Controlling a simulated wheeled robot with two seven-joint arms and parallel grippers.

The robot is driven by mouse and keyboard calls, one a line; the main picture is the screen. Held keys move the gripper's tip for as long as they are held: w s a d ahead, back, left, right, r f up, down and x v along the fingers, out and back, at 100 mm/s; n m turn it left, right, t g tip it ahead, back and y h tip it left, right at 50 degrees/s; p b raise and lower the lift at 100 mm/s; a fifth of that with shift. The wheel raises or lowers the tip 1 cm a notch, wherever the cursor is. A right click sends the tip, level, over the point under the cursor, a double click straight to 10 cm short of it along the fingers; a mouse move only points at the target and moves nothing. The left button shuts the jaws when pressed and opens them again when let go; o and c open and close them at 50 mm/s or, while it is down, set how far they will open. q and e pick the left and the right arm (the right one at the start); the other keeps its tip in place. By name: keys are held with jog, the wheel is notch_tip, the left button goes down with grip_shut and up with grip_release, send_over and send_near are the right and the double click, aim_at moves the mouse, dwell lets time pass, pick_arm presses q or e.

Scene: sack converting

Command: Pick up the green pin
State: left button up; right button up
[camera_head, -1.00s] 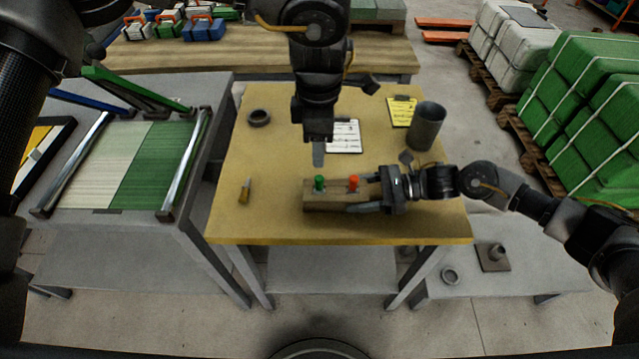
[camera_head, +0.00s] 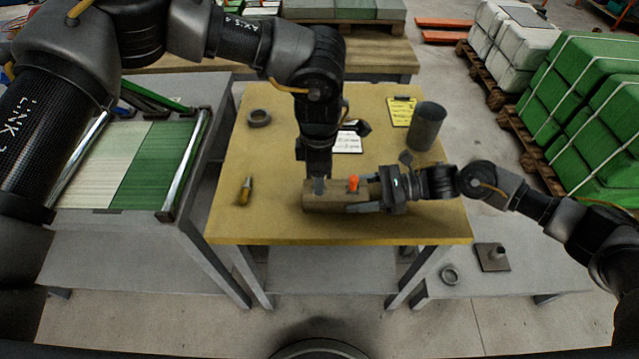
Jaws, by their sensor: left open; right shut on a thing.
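A wooden block (camera_head: 330,198) lies on the yellow-topped table (camera_head: 275,228). An orange-red pin (camera_head: 353,183) stands upright in its top. The green pin is hidden behind my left gripper (camera_head: 319,187), which points down over the left part of the block. My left gripper is open, with its fingertips at the green pin's place; I cannot tell whether they touch it. My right gripper (camera_head: 366,195) comes in from the right and is shut on the block's right end.
A dark cylinder (camera_head: 427,126), a yellow card (camera_head: 401,111), a white sheet (camera_head: 348,142), a dark ring (camera_head: 259,118) and a yellow-handled tool (camera_head: 245,191) are on the table. A roller bench (camera_head: 190,165) stands left. The table's front is clear.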

pick_arm(q)
notch_tip(320, 180, down, 2)
jog(key=shift+f, duration=0.15)
grip_shut()
jog(key=shift+r, duration=5.05)
pick_arm(e)
jog(key=o, duration=1.3)
